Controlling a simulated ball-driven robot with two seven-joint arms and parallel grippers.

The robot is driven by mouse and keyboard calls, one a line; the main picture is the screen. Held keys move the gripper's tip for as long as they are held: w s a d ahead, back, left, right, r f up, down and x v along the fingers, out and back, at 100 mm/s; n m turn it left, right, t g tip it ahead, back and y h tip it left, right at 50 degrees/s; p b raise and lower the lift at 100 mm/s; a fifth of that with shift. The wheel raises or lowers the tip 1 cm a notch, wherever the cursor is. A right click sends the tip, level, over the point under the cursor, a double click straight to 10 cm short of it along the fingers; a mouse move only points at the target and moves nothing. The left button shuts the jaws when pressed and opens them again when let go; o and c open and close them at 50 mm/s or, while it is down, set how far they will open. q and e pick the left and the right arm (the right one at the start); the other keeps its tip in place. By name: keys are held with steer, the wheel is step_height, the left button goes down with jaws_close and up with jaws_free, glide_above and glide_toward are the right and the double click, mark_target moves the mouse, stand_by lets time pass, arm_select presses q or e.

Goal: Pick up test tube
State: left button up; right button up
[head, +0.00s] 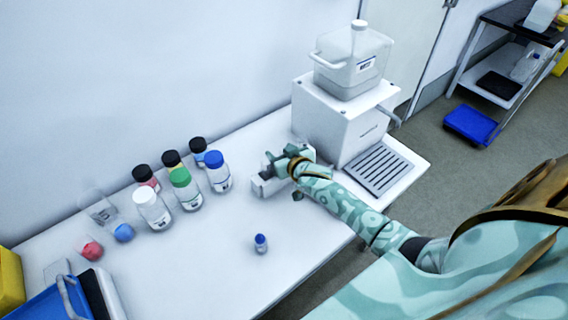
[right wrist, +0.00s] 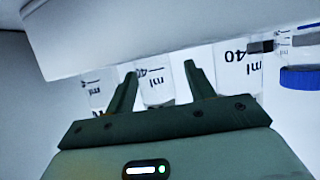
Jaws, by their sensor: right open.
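My right gripper (head: 272,163) is at a white rack (head: 260,187) beside the white dispenser box. In the right wrist view my gripper (right wrist: 160,72) is open, with its two fingers apart. A clear test tube (right wrist: 156,88) with millilitre markings shows between the fingers, just beyond them; I cannot tell whether they touch it. Another marked tube (right wrist: 238,70) stands to the right, and one (right wrist: 98,88) to the left. A white bar of the rack covers part of the tubes. The tubes are hidden or too small to make out in the head view. My left gripper is not in view.
Several capped bottles, one with a green cap (head: 183,190), stand left of the rack. A small blue-capped vial (head: 261,243) stands alone in front. A white dispenser (head: 335,120) stands to the right by a slotted tray (head: 378,170). The table front is mostly clear.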

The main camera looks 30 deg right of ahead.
steer(key=shift+r, duration=0.1)
steer(key=c, duration=1)
